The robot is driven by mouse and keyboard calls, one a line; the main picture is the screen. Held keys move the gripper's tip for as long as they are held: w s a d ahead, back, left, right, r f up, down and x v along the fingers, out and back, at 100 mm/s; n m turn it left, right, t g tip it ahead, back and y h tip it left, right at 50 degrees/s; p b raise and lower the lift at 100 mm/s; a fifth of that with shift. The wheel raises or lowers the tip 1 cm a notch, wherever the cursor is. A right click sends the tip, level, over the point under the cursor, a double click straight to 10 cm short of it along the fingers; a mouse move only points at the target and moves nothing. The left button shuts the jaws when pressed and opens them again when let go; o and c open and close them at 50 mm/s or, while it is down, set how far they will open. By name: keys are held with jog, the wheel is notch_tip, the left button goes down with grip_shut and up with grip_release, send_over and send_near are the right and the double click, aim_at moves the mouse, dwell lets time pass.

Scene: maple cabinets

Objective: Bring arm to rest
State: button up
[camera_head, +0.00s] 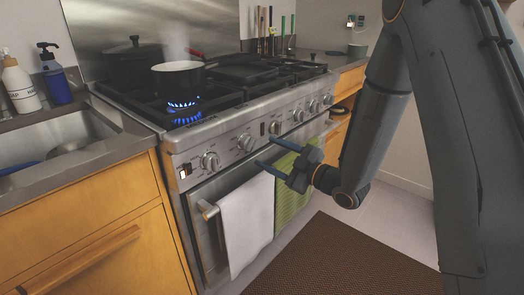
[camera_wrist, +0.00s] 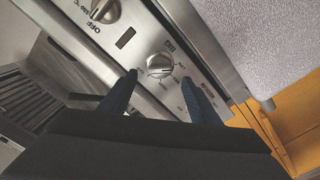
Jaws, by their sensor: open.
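My gripper (camera_head: 268,155) is open and empty in front of the stove's front panel, above the oven handle with its towels. In the wrist view, my gripper (camera_wrist: 154,88) has its two dark fingers apart on either side of a control knob (camera_wrist: 160,65). I cannot tell whether they touch it. My arm (camera_head: 375,130) comes down from the upper right of the head view and bends at the wrist towards the stove.
The stove (camera_head: 232,125) has a lit front-left burner (camera_head: 184,110). A white towel (camera_head: 246,215) and a green towel (camera_head: 296,180) hang on the oven handle. A sink (camera_head: 55,140) is left. Brown mat (camera_head: 345,262) covers the floor.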

jog(key=shift+s+d, duration=0.25)
